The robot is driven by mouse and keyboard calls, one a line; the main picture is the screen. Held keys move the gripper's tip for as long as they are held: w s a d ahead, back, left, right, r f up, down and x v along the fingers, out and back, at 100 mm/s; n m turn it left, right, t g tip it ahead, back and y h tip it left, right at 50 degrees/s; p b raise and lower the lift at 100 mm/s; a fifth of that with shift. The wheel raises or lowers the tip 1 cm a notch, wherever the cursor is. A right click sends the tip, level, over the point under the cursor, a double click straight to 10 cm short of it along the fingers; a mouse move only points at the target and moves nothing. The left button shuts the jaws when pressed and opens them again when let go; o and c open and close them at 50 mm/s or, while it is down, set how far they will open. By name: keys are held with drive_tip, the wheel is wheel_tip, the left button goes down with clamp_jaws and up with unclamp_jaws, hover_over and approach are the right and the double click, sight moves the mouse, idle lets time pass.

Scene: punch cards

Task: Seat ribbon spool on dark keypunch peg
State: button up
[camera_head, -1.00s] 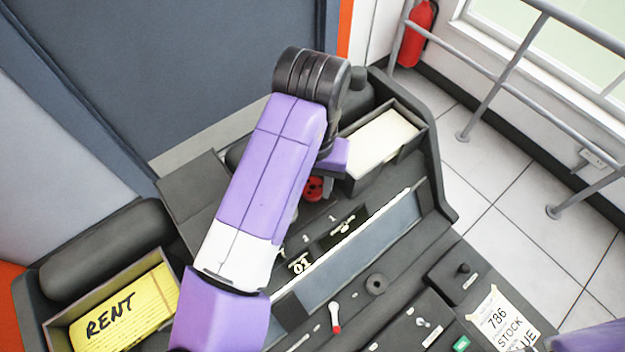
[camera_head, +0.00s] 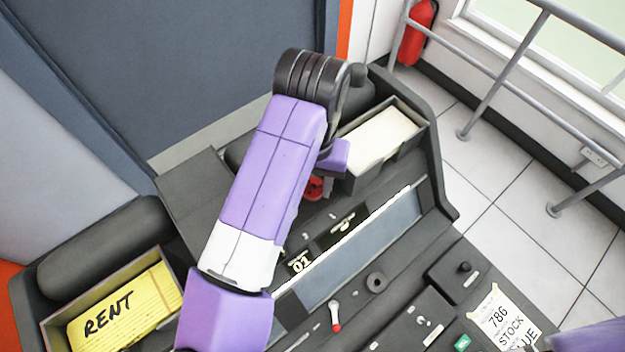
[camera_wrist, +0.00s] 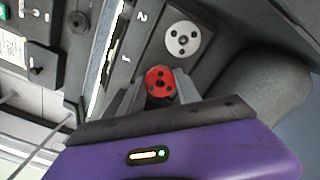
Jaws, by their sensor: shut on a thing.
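A red ribbon spool (camera_wrist: 160,81) with dark holes sits between the two fingertips of my gripper (camera_wrist: 158,88) in the wrist view. The fingers are shut on it. The spool (camera_head: 315,187) shows in the head view as a red patch partly hidden by my arm. A pale disc with dark holes (camera_wrist: 183,40) lies on the dark keypunch (camera_wrist: 150,58) just beyond the spool, near the number 2. I cannot make out a bare peg under the spool, nor whether the spool touches the machine.
A dark round knob (camera_head: 376,283), a red-tipped lever (camera_head: 335,318) and a small knobbed box (camera_head: 463,268) stand in front.

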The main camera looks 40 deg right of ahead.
drive_tip(key=shift+f, duration=0.35)
idle(0.8)
drive_tip(key=o, duration=1.4)
drive_tip(key=shift+s, duration=0.1)
drive_tip(key=shift+c, duration=0.7)
drive_tip(key=shift+o, duration=1.1)
drive_tip(key=shift+d, duration=0.1)
drive_tip(key=shift+c, duration=0.2)
